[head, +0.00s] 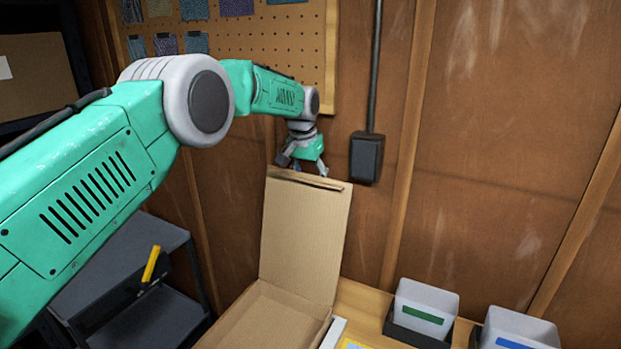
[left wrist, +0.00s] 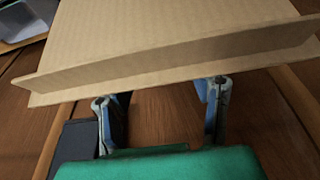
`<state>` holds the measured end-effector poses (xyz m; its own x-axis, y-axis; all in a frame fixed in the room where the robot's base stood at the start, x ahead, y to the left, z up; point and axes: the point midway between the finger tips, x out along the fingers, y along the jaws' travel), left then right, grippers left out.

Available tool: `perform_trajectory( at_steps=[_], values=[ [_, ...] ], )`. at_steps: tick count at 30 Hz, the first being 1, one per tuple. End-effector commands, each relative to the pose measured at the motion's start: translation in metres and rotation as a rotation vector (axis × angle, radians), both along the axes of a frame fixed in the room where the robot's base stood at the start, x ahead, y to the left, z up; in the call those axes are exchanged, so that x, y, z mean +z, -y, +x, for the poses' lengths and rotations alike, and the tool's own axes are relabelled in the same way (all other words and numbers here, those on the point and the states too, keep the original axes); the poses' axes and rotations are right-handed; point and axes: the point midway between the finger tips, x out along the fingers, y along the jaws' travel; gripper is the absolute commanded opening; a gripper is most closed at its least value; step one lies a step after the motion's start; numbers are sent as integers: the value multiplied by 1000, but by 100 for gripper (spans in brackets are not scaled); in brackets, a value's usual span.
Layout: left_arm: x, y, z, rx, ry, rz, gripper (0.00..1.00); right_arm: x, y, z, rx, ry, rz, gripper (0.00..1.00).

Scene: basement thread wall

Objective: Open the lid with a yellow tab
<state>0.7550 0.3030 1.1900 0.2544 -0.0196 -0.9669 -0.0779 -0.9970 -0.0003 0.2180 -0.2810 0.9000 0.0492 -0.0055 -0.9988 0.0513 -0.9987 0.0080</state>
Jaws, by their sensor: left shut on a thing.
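A cardboard box (head: 265,322) sits on the wooden bench at the bottom centre of the head view, with its lid (head: 305,235) raised nearly upright. My left gripper (head: 303,172) is at the lid's top edge, shut on the lid. In the left wrist view, the fingers of my left gripper (left wrist: 160,95) stand apart against the folded flap of the lid (left wrist: 170,65). I cannot make out a yellow tab on the lid. My right gripper is not in view.
A white bin with a green label (head: 425,305) and one with a blue label (head: 518,330) stand right of the box. A dark electrical box (head: 367,157) is on the wall beside the gripper. A dark shelf (head: 125,265) with a yellow-handled item (head: 151,263) stands at left.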

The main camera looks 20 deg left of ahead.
Motion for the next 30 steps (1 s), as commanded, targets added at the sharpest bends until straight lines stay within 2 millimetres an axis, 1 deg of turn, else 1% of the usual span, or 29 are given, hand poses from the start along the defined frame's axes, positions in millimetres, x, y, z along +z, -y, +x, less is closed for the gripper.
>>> perform_trajectory(
  at_steps=[1, 5, 6, 7, 8, 15, 16, 19, 23, 30],
  values=[
    [-7, -1, -2, -1, -12, 1, 0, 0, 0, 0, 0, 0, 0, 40],
    [-7, -1, -3, -1, -13, 1, 0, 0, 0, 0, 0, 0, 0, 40],
    [-7, -1, -3, -1, -13, 1, 57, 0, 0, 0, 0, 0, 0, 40],
    [-7, -1, -3, -1, -13, 1, 67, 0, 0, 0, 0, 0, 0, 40],
    [-7, -1, -3, -1, -13, 1, 72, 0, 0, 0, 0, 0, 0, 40],
    [-1, 1, -2, -1, -5, 2, 72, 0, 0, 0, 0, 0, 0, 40],
    [0, 1, -3, -1, -5, 2, 72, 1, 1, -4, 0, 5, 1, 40],
    [8, 1, -4, 0, -3, 2, 72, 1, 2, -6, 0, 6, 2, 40],
    [31, 1, -9, 0, -1, 2, 72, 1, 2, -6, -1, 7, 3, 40],
    [79, -2, -20, 0, -5, 1, 72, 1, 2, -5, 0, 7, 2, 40]
  ],
)
